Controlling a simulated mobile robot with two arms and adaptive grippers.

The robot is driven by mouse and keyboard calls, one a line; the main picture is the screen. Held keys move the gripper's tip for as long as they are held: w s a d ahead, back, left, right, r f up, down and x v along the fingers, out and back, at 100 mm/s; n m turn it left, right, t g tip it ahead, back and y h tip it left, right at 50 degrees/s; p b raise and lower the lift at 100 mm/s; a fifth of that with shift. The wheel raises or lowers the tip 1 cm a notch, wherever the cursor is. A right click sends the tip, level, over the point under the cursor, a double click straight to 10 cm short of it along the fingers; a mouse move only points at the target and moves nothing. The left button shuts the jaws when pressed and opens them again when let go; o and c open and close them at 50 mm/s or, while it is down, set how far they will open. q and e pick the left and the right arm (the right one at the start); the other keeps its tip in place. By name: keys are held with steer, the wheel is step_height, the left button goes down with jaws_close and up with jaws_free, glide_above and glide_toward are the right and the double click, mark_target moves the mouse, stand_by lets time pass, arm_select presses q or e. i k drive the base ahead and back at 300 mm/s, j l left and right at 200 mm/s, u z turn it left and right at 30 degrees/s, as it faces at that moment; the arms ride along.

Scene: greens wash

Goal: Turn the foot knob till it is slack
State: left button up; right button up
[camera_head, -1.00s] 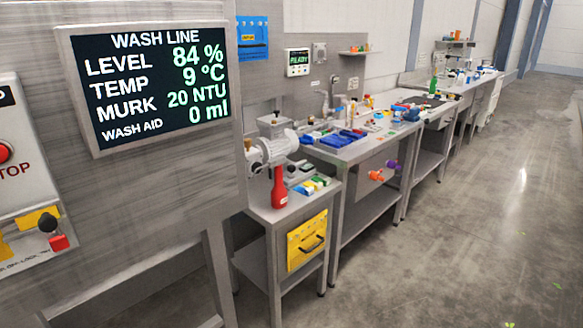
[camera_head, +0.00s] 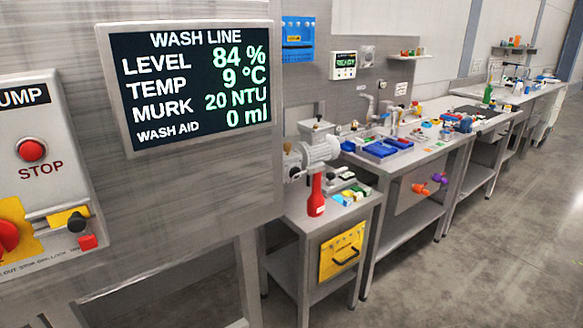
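I cannot make out a foot knob for certain in the head view. An orange knob-like part (camera_head: 420,189) and a purple one (camera_head: 440,178) show small below the front edge of the long bench (camera_head: 405,166). A black round knob (camera_head: 76,222) sits on the pump panel (camera_head: 30,120) at the left, beside a red block (camera_head: 87,242). Neither of my grippers is in view.
The wash line display (camera_head: 190,85) hangs on a steel panel at the left. A small steel stand (camera_head: 292,225) carries a grey motor-like unit (camera_head: 318,148) and a red bottle (camera_head: 316,196). The floor (camera_head: 490,265) at the right is clear.

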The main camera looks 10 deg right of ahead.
mark_target(330, 176)
steer(key=i+l+u, duration=0.15)
steer(key=l, duration=0.2)
steer(key=i+l+u, duration=0.15)
steer(key=l, duration=0.25)
steer(key=i+l+u, duration=0.15)
steer(key=l, duration=0.25)
steer(key=i+l+u, duration=0.15)
steer(key=l, duration=0.25)
steer(key=i+l+u, duration=0.15)
steer(key=l, duration=0.25)
steer(key=k, duration=0.05)
